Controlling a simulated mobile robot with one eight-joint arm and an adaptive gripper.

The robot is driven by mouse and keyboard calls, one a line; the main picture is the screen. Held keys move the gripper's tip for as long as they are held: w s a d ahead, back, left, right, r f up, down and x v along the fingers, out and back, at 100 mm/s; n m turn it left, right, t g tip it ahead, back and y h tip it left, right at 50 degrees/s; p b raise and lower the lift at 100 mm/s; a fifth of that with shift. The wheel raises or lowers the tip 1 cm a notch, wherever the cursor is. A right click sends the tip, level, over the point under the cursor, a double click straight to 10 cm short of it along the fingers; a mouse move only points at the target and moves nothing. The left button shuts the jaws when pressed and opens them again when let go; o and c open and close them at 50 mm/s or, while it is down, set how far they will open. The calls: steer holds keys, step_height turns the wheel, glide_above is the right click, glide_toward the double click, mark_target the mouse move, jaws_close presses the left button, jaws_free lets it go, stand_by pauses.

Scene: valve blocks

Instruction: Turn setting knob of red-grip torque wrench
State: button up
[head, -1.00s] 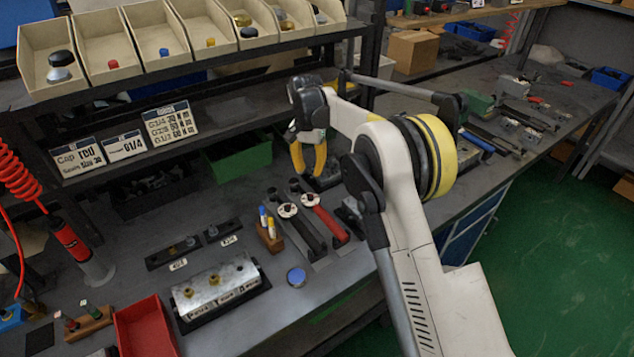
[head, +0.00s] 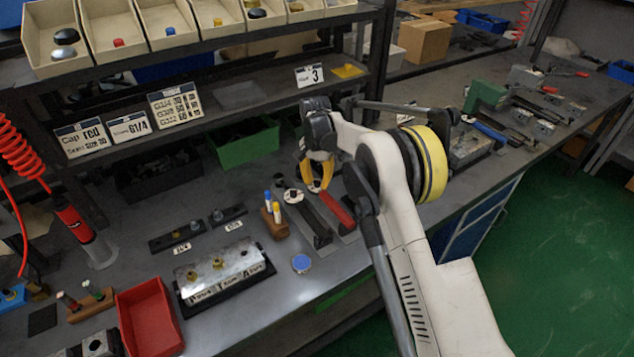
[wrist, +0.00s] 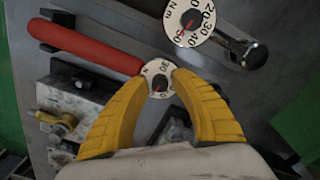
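The red-grip torque wrench (head: 338,208) lies on the bench, its red handle (wrist: 85,46) pointing to the upper left in the wrist view. Its setting knob is a white numbered dial with a small red mark at the centre (wrist: 160,83). My gripper (wrist: 160,78) has its two yellow fingers apart, one on each side of this dial; I cannot tell whether they touch it. In the head view my gripper (head: 317,188) is low over the wrench and mostly hides its dial. A black-grip wrench with a larger-looking white dial (wrist: 188,20) lies beside it.
A wooden block with small bottles (head: 275,221) stands left of the wrenches. A metal block with a brass fitting (wrist: 62,122) is beside the left finger.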

steer(key=shift+c, duration=0.3)
jaws_close()
steer(key=shift+n, duration=0.4)
steer(key=n, duration=0.7)
steer(key=shift+n, duration=0.3)
steer(key=n, duration=1.1)
steer(key=shift+n, duration=0.3)
